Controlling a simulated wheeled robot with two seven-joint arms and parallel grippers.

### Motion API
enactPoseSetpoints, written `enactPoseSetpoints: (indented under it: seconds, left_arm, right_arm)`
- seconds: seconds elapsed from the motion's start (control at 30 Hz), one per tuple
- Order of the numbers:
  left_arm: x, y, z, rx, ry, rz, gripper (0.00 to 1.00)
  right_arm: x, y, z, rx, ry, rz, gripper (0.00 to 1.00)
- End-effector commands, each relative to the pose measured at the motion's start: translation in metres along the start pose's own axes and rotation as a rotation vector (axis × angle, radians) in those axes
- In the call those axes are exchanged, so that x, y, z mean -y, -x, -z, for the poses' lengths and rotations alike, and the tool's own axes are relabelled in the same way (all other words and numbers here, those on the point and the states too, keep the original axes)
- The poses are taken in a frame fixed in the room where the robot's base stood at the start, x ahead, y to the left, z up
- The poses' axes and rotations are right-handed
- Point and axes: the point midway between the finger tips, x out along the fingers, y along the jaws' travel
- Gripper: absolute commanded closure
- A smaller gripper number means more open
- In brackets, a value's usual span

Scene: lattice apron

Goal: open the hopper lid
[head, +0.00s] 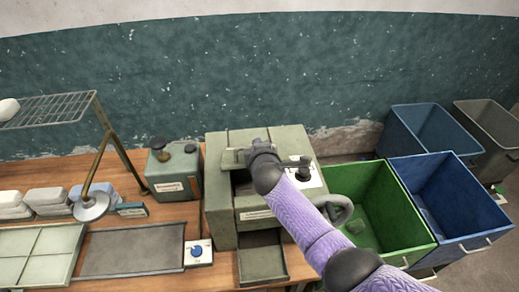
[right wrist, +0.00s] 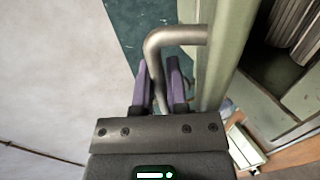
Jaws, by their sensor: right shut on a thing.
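The hopper machine (head: 222,215) is a sage-green box in the middle of the head view. Its lid (head: 233,158) appears raised, with a dark opening below it. In the right wrist view the lid (right wrist: 228,45) is a green panel seen nearly edge-on, with a bent grey metal handle (right wrist: 180,36). My right gripper (right wrist: 157,75) has its purple fingers on both sides of the handle and is shut on it. In the head view the wrist hides the fingers and handle. My left gripper is not in view.
A green bin (head: 385,205) and a blue bin (head: 455,205) stand right of the machine. A green canister box (head: 175,172) stands left of it. A dark mat (head: 130,250), a blue-knob control (head: 197,252) and a wire rack (head: 50,108) are farther left on the bench.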

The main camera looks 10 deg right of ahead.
Motion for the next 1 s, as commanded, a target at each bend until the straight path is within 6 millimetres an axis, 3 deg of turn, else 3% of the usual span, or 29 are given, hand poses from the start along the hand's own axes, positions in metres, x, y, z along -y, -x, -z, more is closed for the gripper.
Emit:
enactPoseSetpoints:
  seconds: [0.13, 0.6, 0.63, 0.67, 1.0]
  left_arm:
    - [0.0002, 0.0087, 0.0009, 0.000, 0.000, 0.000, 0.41]
    - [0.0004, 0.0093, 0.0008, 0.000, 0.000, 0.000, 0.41]
    - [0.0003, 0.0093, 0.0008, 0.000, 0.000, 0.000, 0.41]
    - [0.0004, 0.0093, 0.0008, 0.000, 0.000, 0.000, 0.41]
    - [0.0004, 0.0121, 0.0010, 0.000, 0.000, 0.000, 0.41]
  right_arm:
    - [-0.0061, -0.0016, 0.0002, 0.001, 0.000, 0.031, 1.00]
    - [-0.0051, -0.0033, 0.0000, 0.001, 0.000, 0.045, 1.00]
    - [-0.0051, -0.0033, 0.0000, 0.001, 0.000, 0.045, 0.77]
    - [-0.0051, -0.0033, 0.0000, 0.001, 0.000, 0.044, 0.71]
    - [-0.0062, 0.0000, 0.0000, 0.001, 0.000, 0.043, 0.71]
